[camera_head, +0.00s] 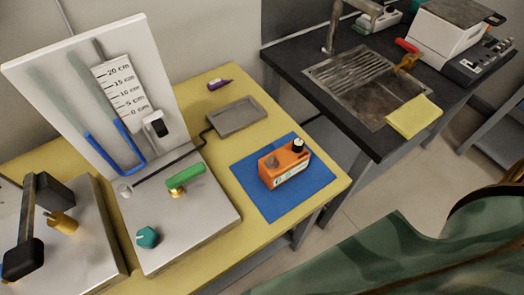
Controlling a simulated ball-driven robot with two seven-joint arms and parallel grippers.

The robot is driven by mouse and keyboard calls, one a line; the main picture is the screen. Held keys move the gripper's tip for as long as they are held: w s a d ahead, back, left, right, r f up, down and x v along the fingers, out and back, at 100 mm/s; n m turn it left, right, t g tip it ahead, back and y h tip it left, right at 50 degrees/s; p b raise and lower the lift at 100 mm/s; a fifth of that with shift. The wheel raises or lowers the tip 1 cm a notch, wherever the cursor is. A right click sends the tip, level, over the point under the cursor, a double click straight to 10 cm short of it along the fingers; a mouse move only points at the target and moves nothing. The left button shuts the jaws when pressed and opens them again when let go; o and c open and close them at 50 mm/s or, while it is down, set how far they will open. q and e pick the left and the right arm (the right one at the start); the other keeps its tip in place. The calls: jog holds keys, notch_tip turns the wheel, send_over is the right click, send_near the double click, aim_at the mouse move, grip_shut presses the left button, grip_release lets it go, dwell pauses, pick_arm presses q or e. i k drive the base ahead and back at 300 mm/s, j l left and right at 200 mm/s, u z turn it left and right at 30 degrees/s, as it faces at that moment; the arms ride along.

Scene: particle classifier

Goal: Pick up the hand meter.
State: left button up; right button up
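The hand meter appears to be the small orange box-shaped device (284,164) with a light label on its front and a black knob on top. It sits on a blue mat (262,201) near the right end of the yellow table (228,83). Nothing covers it, and bare mat shows around it. Neither of my grippers is in view.
A white manometer board with blue tubes (93,75) and a grey base with a green handle (185,177) stand left of the mat. A grey plate (237,115) lies behind it. A black counter with a sink (349,84) is at right. A green patterned surface (420,262) fills the lower right.

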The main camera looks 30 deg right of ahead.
aim_at(279, 166)
jog(key=l+u, duration=0.3)
jog(key=l, duration=0.25)
jog(key=l+u, duration=0.3)
jog(key=l, duration=0.25)
jog(key=k+l+u, duration=0.25)
jog(key=l, duration=0.25)
jog(key=i+l, duration=0.05)
jog(key=i, duration=0.05)
